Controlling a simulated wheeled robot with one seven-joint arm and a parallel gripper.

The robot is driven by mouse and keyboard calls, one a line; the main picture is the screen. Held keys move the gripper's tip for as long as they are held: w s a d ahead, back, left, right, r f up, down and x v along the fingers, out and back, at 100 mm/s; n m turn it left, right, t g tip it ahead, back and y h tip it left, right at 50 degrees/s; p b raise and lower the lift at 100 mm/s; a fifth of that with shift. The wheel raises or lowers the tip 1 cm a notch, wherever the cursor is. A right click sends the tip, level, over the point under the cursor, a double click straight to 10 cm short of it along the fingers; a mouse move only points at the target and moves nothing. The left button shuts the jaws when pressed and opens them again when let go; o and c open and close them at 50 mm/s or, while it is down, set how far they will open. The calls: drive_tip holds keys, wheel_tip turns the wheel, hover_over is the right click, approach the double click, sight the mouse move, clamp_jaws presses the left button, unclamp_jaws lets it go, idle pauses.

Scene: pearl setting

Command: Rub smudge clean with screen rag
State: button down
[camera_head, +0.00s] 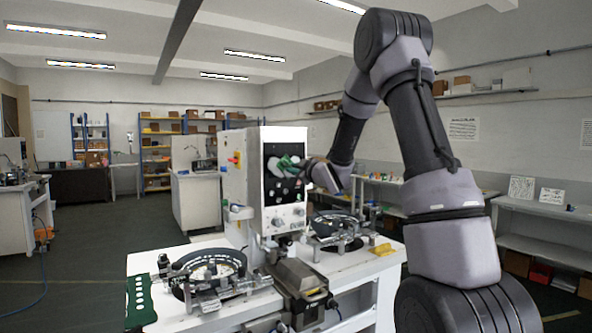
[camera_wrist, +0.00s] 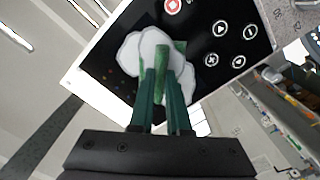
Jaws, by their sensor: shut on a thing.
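The screen (camera_head: 283,196) is a black panel with round button icons on the front of a white machine; it also fills the upper wrist view (camera_wrist: 225,50). A lumpy whitish patch, seemingly the smudge (camera_wrist: 131,52), lies on it. It shows in the head view (camera_head: 272,167) near the screen's upper left. My gripper (camera_wrist: 163,80) is shut on a green rag, the screen rag (camera_wrist: 163,62), which is over the whitish patch and appears to touch the screen. The rag also shows in the head view (camera_head: 287,163). Part of the patch is hidden behind the rag and fingers.
The machine (camera_head: 236,170) stands on a white bench (camera_head: 200,316). Round black fixtures stand left (camera_head: 215,268) and right (camera_head: 338,230) of a grey vise-like block (camera_head: 300,275). A green perforated strip (camera_head: 140,300) lies at the bench's left edge. Yellow pieces (camera_head: 381,249) lie at the right.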

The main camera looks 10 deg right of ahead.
drive_tip(key=shift+a, duration=0.1)
drive_tip(key=shift+s+a, duration=0.3)
drive_tip(key=shift+a, duration=0.55)
drive_tip(key=shift+s+a, duration=0.25)
drive_tip(key=shift+a, duration=0.5)
drive_tip(key=shift+s+a, duration=0.2)
drive_tip(key=shift+a, duration=0.5)
drive_tip(key=shift+d, duration=0.1)
drive_tip(key=shift+w+d, duration=0.2)
drive_tip(key=shift+d, duration=0.5)
drive_tip(key=shift+w+d, duration=0.15)
drive_tip(key=shift+d, duration=0.55)
drive_tip(key=shift+s, duration=0.1)
